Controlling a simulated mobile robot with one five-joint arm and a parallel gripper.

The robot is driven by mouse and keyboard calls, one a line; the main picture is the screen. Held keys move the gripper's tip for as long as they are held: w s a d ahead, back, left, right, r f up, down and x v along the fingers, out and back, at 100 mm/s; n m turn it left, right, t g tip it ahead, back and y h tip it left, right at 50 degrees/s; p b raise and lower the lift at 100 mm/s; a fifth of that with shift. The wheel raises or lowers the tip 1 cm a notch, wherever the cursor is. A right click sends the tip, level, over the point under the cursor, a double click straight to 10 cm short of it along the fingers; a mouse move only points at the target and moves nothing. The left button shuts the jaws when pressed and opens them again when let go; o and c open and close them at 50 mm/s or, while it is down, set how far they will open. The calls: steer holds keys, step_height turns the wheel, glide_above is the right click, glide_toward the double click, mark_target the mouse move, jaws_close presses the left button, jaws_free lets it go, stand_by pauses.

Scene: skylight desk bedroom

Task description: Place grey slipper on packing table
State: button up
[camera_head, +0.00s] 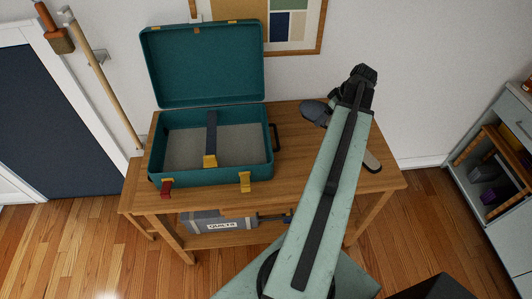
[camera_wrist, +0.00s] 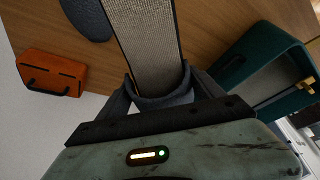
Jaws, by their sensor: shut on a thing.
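My gripper (camera_wrist: 160,100) is shut on the grey slipper (camera_wrist: 160,102), around its rim at one end. The slipper's pale woven inside (camera_wrist: 145,40) stretches away over the wooden table top in the wrist view. Another dark grey rounded piece (camera_wrist: 85,18) lies beside it there. In the head view, a dark grey rounded part (camera_head: 314,112) shows left of my arm and a pale, dark-edged end (camera_head: 372,161) shows right of it. My arm hides what lies between. The packing table (camera_head: 300,160) stands against the wall. I cannot tell whether the held slipper touches it.
An open teal case (camera_head: 210,175) fills the table's left part; its lid (camera_head: 203,65) stands up behind. A grey box (camera_head: 218,222) labelled QUILTS sits on the lower shelf. An orange box (camera_wrist: 52,72) shows in the wrist view. Shelves (camera_head: 495,160) stand at the right.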

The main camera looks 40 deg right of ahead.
mark_target(325, 128)
steer(key=shift+n, duration=0.3)
steer(key=a+f, duration=0.1)
steer(key=s+a+f+b, duration=0.1)
steer(key=f, duration=0.1)
steer(key=a+f+b, duration=0.1)
steer(key=shift+s+a+f, duration=0.1)
steer(key=shift+s+f, duration=0.25)
steer(key=shift+s, duration=0.05)
step_height(325, 128, down, 10)
steer(key=b, duration=1)
steer(key=shift+s+a+f+b, duration=0.1)
steer(key=shift+b, duration=0.2)
steer(key=shift+r, duration=0.25)
steer(key=shift+f, duration=0.25)
steer(key=o, duration=1.5)
steer(key=shift+r, duration=0.1)
